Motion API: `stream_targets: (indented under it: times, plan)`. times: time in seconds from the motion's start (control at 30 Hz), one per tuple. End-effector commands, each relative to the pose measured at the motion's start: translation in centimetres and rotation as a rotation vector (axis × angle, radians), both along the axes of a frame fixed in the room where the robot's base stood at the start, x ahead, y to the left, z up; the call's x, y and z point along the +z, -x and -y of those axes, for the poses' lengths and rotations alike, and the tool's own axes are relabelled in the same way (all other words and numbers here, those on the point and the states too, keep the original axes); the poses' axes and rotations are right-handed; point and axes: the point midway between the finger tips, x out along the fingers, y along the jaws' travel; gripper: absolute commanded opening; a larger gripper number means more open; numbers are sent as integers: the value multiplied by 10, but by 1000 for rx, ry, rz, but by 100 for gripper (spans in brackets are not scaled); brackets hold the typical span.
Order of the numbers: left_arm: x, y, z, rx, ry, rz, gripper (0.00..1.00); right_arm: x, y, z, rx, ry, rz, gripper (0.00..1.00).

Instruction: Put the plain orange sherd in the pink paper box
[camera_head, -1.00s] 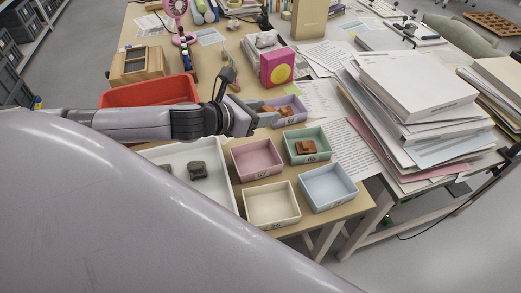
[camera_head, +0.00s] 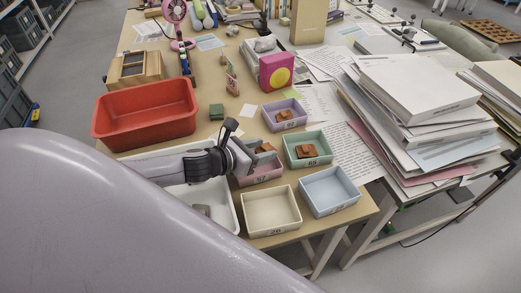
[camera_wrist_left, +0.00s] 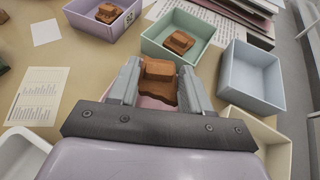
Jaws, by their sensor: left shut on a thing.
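My left gripper (camera_head: 258,152) is shut on an orange-brown sherd (camera_head: 266,147). It holds the sherd over the pink paper box (camera_head: 262,180), whose near wall shows in the head view. In the left wrist view the sherd (camera_wrist_left: 160,70) sits between the two fingers, with a strip of the pink box (camera_wrist_left: 152,103) behind it. The gripper hides much of the box, and I cannot tell whether the sherd touches its floor. My right gripper is not in view.
Brown sherds lie in the purple box (camera_head: 271,122) and the green box (camera_head: 289,155). The cream box (camera_head: 271,232) and blue box (camera_head: 330,207) look empty. A red bin (camera_head: 145,112) and a white tray (camera_head: 229,222) stand to the left. Paper stacks (camera_head: 415,85) rise at right.

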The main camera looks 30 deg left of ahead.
Motion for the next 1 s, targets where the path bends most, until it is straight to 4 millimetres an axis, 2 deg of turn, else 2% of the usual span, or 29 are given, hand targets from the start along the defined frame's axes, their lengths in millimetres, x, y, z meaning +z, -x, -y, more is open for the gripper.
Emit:
stream_targets:
  times: [0.47,0.5,0.57,0.87,1.0]
  plan:
    - [-12,0,0,0,0,0,18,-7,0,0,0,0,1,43]
    - [-12,0,0,0,0,0,55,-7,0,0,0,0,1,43]
    - [-12,0,0,0,0,0,74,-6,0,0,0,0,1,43]
    - [-10,0,0,0,0,0,74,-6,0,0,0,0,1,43]
    - [1,0,0,0,0,1,74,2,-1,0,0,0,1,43]
